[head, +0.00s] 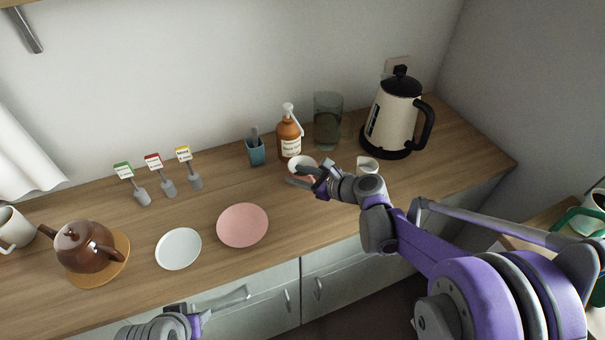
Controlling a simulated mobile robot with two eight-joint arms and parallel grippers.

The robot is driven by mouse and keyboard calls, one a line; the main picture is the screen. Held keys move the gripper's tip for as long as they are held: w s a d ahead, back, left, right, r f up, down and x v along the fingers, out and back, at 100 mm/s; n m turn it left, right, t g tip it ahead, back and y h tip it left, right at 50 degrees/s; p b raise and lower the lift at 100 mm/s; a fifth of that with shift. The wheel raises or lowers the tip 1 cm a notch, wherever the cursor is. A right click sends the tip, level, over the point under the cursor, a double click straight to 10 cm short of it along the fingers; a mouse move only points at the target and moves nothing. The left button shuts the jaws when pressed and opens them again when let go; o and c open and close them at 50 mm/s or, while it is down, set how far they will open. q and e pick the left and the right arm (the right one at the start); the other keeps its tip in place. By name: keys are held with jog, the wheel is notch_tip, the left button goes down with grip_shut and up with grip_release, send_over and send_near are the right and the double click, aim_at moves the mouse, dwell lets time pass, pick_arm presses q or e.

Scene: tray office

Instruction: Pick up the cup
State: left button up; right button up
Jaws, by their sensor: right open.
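A small white cup (298,162) stands on the wooden counter in front of the brown pump bottle. My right gripper (303,177) is open right at this cup and hides its lower front; I cannot tell whether they touch. A second small white cup or jug (367,166) stands just behind my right wrist, partly hidden by it. A larger white mug (14,229) is at the far left edge. My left gripper (232,298) is low in front of the counter's front edge, away from the cups; its finger gap is not clear.
The wooden counter (330,216) also holds a kettle (393,112), brown pump bottle (289,138), glass pitcher (327,122), blue holder (255,153), pink plate (242,225), white plate (178,248), several label stands (168,187) and a brown teapot (82,246). Bare wood lies right of the pink plate.

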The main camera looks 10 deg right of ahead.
jog(key=shift+c, duration=0.2)
jog(key=shift+s, duration=0.1)
grip_shut()
dwell(1.1)
